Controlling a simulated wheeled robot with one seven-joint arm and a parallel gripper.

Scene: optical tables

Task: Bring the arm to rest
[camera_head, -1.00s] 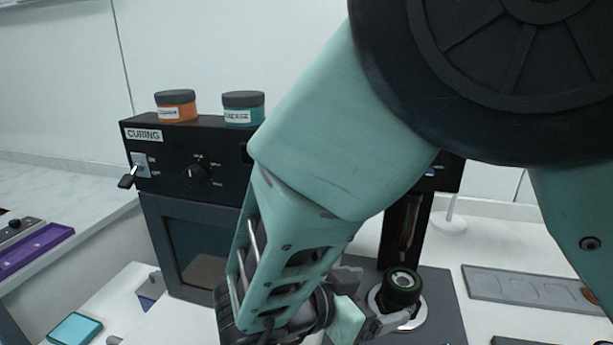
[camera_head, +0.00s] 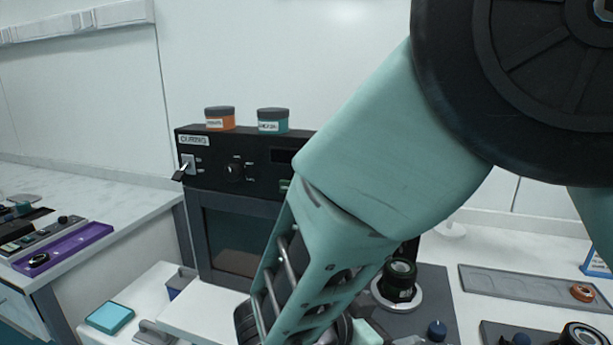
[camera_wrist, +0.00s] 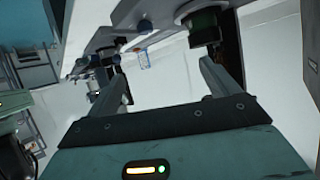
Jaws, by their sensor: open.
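My arm, teal with black joints, crosses the head view from the upper right down to the bottom middle. My gripper is below the lower edge there or hidden behind the arm. In the wrist view my gripper (camera_wrist: 166,88) is open, its two grey fingers apart with nothing between them. A dark round part (camera_wrist: 203,27) shows beyond the right finger; I see no contact with it. In the head view a black and green cylinder (camera_head: 397,281) stands on a round white base to the right of the arm.
The black curing unit (camera_head: 240,213) stands behind the arm, with an orange jar (camera_head: 219,119) and a teal jar (camera_head: 272,121) on top. A grey tray (camera_head: 520,289) lies at right. A purple tray (camera_head: 65,247) lies on the left table. A teal pad (camera_head: 109,317) lies at lower left.

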